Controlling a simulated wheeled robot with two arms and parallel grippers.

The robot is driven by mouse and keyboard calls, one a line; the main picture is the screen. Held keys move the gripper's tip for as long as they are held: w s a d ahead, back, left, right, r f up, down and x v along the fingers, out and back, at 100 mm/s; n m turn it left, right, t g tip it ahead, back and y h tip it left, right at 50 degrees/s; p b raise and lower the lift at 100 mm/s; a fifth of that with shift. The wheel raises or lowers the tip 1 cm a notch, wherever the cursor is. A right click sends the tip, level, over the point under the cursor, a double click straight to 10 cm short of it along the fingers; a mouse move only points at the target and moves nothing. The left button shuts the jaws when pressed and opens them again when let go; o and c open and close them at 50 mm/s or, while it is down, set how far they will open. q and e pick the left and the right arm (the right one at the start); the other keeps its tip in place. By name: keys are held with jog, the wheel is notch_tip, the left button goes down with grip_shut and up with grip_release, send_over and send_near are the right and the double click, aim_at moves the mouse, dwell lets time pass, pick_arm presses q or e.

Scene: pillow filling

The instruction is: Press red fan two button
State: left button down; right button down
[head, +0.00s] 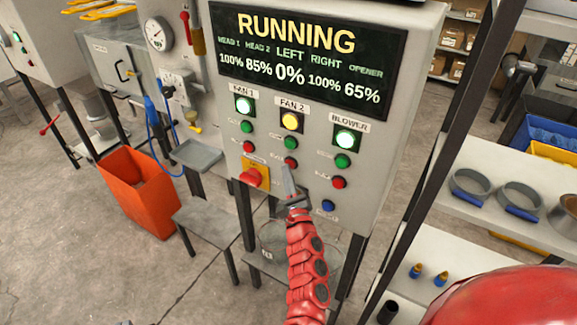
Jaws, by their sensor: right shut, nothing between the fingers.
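The control panel (395,75) fills the upper middle of the head view, and its screen (290,55) reads RUNNING. Under the FAN 2 label sit a lit yellow lamp (290,121), a green button (290,143) and the red fan two button (290,163). My right gripper (289,172) is shut and empty. Its tip is at the lower edge of the red fan two button in the picture, and I cannot tell whether it touches. The left gripper is not in view.
A yellow-backed red emergency knob (251,177) is left of my gripper, and a blue button (328,206) is to its right. An orange bin (140,190) stands at left. A white shelf (480,235) with ring clamps is at right.

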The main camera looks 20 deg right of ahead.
jog(key=shift+s+a, duration=0.6)
jog(key=shift+a, duration=0.1)
jog(key=shift+f, duration=0.1)
jog(key=shift+s+a+b, duration=0.25)
jog(key=shift+s+a, duration=0.5)
jog(key=shift+a, duration=0.25)
jog(key=shift+s+a+b, duration=0.2)
jog(key=shift+s+a, duration=0.55)
jog(key=shift+a, duration=0.2)
